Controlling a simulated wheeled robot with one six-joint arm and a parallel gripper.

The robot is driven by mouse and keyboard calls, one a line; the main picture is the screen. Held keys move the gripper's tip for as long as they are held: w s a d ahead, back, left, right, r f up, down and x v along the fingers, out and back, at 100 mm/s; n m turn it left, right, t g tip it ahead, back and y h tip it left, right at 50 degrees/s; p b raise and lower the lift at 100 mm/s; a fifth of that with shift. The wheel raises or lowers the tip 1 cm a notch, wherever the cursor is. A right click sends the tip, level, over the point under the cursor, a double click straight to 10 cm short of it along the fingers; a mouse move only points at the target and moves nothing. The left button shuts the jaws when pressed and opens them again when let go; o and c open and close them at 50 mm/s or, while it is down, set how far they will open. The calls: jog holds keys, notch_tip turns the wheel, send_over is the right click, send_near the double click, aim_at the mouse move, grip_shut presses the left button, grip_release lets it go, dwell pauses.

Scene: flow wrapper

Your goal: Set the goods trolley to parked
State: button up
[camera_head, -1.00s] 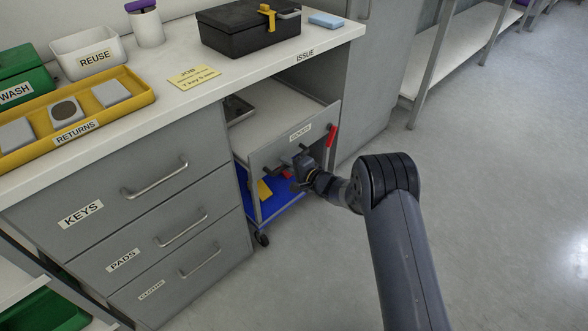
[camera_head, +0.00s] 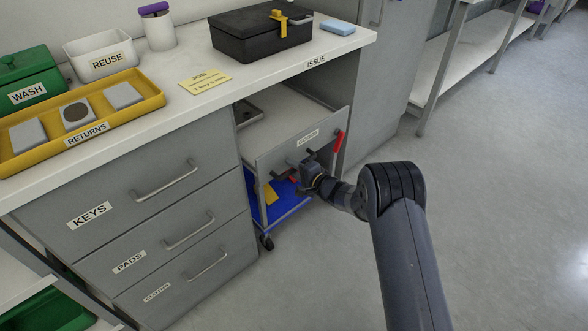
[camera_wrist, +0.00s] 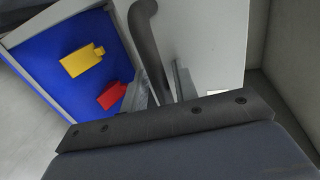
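A red lever (camera_head: 338,141) is at the panel's right side, tilted slightly from upright. The trolley's blue lower shelf (camera_head: 290,208) also shows in the wrist view (camera_wrist: 45,50). My gripper (camera_head: 309,172) is at the dark handle on the panel. In the wrist view the handle (camera_wrist: 150,45) runs down between my fingers (camera_wrist: 162,92), which sit close on both sides and look shut on it. The contact itself is partly hidden.
A yellow piece (camera_wrist: 82,60) and a red piece (camera_wrist: 112,95) show over the blue shelf. Grey drawers (camera_head: 160,215) flank the trolley on the left, a grey cabinet (camera_head: 385,90) on the right. The floor (camera_head: 490,200) to the right is clear.

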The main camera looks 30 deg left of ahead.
jog(key=shift+r, duration=0.3)
jog(key=p+v, duration=0.3)
jog(key=v, duration=0.7)
jog(key=shift+d+f, duration=0.15)
jog(key=shift+d, duration=0.25)
jog(key=shift+s, duration=0.1)
jog(key=b+x, duration=0.3)
jog(key=x, duration=0.8)
jog(key=shift+s+d, duration=0.15)
jog(key=shift+d, duration=0.2)
